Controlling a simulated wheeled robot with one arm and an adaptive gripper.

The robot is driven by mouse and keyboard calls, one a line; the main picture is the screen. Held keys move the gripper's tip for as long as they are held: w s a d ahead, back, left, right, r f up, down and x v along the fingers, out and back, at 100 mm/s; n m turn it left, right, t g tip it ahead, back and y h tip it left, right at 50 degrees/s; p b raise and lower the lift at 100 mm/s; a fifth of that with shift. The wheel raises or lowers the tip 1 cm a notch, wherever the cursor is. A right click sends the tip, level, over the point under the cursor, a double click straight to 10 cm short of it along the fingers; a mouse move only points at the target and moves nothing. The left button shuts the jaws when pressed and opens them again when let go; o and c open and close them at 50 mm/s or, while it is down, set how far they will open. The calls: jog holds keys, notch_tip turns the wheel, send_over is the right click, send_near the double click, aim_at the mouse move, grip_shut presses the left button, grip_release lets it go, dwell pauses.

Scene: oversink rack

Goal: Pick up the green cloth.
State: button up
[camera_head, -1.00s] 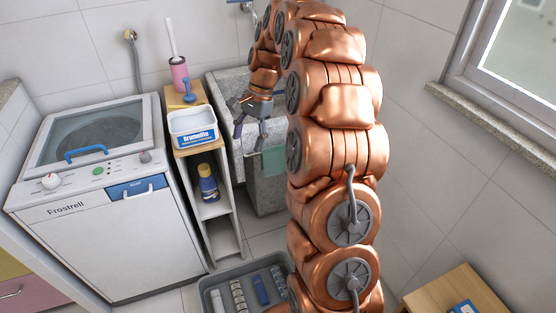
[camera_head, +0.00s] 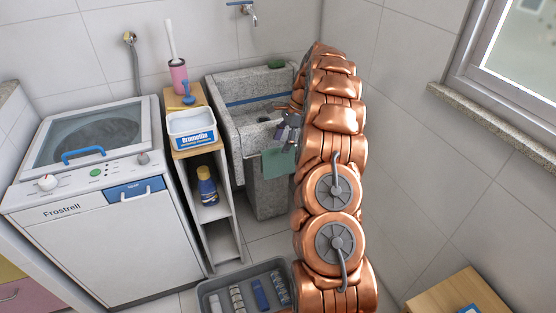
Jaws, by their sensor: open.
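The green cloth (camera_head: 276,163) hangs over the front edge of the grey stone sink (camera_head: 226,128), flat against its front, near the right side. My gripper (camera_head: 284,136) is open and empty, just above the cloth's upper right part at the sink's front edge. I cannot tell whether the fingers touch the cloth. My copper arm covers the sink's right side and may hide the cloth's right edge.
A blue bar (camera_head: 255,100) lies across the sink, and a tap (camera_head: 247,12) is on the wall above. A narrow shelf (camera_head: 203,232) with a white box (camera_head: 192,128) stands left of the sink, beside a washing machine (camera_head: 105,240). A grey crate (camera_head: 210,286) stands on the floor.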

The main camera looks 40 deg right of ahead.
aim_at(279, 147)
jog(key=p+x, duration=0.1)
jog(key=x, duration=0.5)
jog(key=shift+w+r, duration=0.1)
jog(key=shift+w, duration=0.05)
jog(key=shift+a+f, duration=0.15)
jog(key=shift+f, duration=0.05)
jog(key=shift+f+p, duration=0.25)
jog(key=shift+p, duration=0.05)
dwell(0.3)
jog(key=shift+c, duration=0.3)
jog(key=c, duration=1.2)
